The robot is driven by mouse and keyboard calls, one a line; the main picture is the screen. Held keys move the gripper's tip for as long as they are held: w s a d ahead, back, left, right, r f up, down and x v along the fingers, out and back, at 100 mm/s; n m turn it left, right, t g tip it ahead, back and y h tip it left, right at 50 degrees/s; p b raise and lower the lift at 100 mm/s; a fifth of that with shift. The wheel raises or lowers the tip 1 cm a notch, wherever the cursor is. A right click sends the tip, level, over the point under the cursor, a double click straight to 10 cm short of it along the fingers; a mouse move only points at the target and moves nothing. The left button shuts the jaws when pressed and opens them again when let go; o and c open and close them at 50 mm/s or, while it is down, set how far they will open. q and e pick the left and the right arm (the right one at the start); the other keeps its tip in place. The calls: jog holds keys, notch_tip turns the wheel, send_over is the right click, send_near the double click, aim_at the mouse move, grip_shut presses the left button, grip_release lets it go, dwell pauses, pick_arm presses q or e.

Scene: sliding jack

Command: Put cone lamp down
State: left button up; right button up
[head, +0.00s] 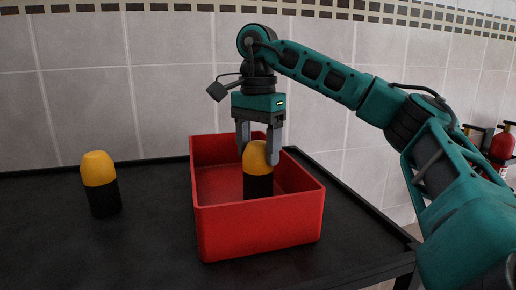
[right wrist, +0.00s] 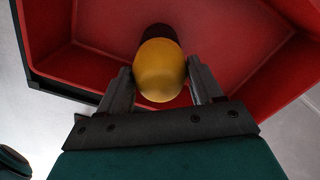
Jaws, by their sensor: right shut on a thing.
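A cone lamp (head: 258,172) with a rounded yellow top and a black lower body is inside the red crate (head: 262,230), upright. My right gripper (head: 259,160) is above it with its fingers on either side of the yellow top, shut on it. In the right wrist view the lamp's yellow top (right wrist: 160,72) sits between the two fingers (right wrist: 160,88), with the crate floor behind. Whether the lamp's base touches the crate floor cannot be told. My left gripper is not in view.
A second yellow and black lamp (head: 100,184) stands upright on the black table (head: 150,250), left of the crate. The crate's raised walls surround the held lamp. A tiled wall (head: 100,110) is behind the table. Red extinguisher-like objects (head: 502,146) are at the far right.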

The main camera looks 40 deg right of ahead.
jog(key=o, duration=1)
jog(key=shift+f, duration=0.1)
jog(key=shift+o, duration=0.6)
notch_tip(320, 180, up, 12)
jog(key=p, duration=0.6)
